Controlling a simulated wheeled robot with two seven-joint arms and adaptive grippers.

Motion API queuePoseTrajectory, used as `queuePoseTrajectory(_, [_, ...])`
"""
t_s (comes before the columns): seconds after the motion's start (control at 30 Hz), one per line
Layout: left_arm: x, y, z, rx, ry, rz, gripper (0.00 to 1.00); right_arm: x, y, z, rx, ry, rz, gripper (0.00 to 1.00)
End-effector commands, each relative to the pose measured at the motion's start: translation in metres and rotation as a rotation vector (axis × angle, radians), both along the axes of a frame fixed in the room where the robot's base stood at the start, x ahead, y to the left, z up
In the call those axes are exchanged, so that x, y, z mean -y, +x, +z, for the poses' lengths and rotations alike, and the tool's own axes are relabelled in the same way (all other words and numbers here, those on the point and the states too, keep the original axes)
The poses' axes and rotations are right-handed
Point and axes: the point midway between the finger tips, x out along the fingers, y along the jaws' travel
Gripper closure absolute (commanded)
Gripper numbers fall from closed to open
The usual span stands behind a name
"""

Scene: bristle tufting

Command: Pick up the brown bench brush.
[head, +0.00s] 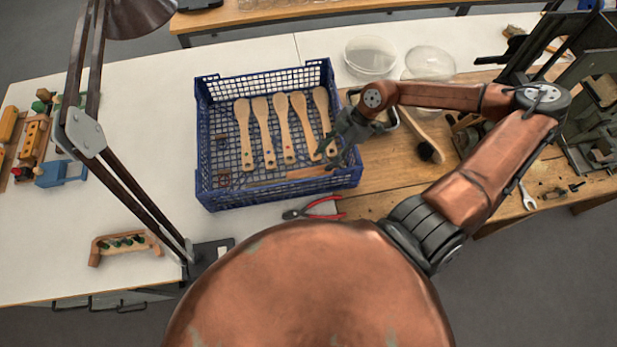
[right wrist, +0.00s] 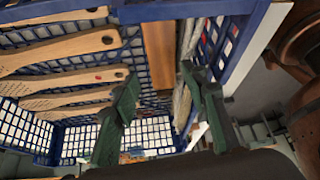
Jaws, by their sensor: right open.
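A long brown wooden piece, which looks like the brown bench brush (head: 305,173), lies inside the blue crate (head: 272,201) along its near wall. In the right wrist view the brush (right wrist: 159,55) shows a flat brown top, with a pale grey strip that looks like bristles beside it. My right gripper (head: 333,150) is over the right end of the crate, close to the end of the brush. In the right wrist view its two green fingers (right wrist: 163,112) are apart with nothing clearly held between them; contact cannot be told. My left gripper is out of view.
Several pale wooden paddles (head: 264,132) lie in the crate beside the brush. Red-handled pliers (head: 322,208) lie in front of it. A lamp (head: 88,132) stands left.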

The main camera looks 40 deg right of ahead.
Motion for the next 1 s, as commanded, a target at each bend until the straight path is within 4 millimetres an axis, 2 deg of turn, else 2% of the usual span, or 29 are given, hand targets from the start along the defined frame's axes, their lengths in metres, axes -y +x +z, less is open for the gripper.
queuePoseTrajectory(0.37, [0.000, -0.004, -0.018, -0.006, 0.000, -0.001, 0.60, -0.016, 0.006, -0.030, 0.001, 0.002, 0.003, 0.59])
queuePoseTrajectory(0.7, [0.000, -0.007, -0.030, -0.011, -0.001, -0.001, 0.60, -0.041, 0.013, -0.066, 0.000, 0.002, 0.003, 0.59])
queuePoseTrajectory(1.0, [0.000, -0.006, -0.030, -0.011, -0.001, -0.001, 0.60, -0.043, 0.013, -0.069, -0.001, -0.001, 0.004, 0.59])
